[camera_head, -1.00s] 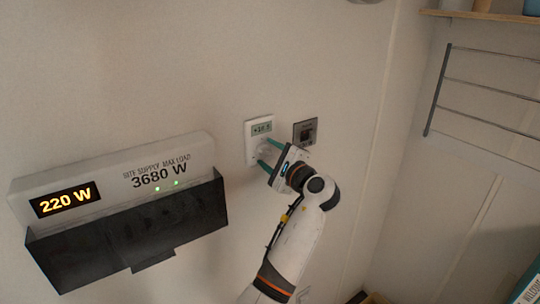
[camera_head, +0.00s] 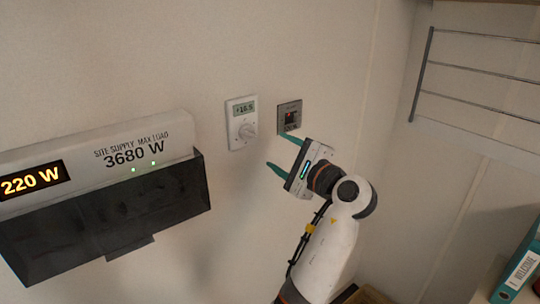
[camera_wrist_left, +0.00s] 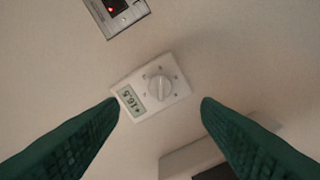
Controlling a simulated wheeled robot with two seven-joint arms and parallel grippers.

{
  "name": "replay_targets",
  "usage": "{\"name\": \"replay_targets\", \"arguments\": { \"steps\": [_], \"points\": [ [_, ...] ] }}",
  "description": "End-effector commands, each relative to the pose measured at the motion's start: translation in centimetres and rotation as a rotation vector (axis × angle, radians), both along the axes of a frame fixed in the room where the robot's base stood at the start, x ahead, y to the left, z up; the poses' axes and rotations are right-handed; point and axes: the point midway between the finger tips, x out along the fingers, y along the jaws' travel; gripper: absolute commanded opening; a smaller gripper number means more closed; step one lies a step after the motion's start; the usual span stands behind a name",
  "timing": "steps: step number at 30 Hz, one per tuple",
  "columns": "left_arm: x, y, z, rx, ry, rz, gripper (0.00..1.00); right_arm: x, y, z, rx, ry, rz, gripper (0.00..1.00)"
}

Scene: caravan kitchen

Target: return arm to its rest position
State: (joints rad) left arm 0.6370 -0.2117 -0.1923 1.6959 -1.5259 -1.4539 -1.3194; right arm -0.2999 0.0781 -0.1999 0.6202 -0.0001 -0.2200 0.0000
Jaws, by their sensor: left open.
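My left gripper (camera_head: 282,154) is open and empty, with its two green fingers spread. It stands off the wall, below and right of a white thermostat (camera_head: 241,122) in the head view. The thermostat has a round dial and a small display that seems to read +16.5. In the left wrist view the thermostat (camera_wrist_left: 150,91) lies ahead, between the spread fingers and apart from them. My left arm comes up from the bottom of the head view. My right gripper is not in view.
A grey switch plate (camera_head: 289,116) with a red light is right of the thermostat. A supply display box (camera_head: 95,150) reading 220 W and 3680 W juts from the wall at left. A wire rack (camera_head: 470,70) hangs at upper right. A teal binder (camera_head: 518,268) is at lower right.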

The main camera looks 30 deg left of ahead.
Motion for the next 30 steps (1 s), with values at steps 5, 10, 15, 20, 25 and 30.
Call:
{"name": "replay_targets", "arguments": {
  "steps": [5,10,15,20,25,30],
  "points": [
    [-0.4,-1.0,0.0,0.001,0.000,-0.001,0.58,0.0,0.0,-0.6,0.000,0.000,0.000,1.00],
    [-0.4,-1.0,0.1,0.001,-0.001,0.000,0.58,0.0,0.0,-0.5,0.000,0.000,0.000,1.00],
    [-0.4,-1.0,0.1,0.001,-0.001,0.000,0.58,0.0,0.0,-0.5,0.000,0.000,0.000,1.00],
    [-0.3,-1.0,-0.1,0.001,0.002,-0.002,0.58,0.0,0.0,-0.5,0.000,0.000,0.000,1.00],
    [1.9,-1.5,-4.8,-0.011,0.042,-0.084,0.58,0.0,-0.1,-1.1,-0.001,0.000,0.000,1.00],
    [5.4,-3.0,-16.3,-0.100,0.121,-0.264,0.58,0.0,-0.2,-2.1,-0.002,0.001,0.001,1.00]
  ]
}}
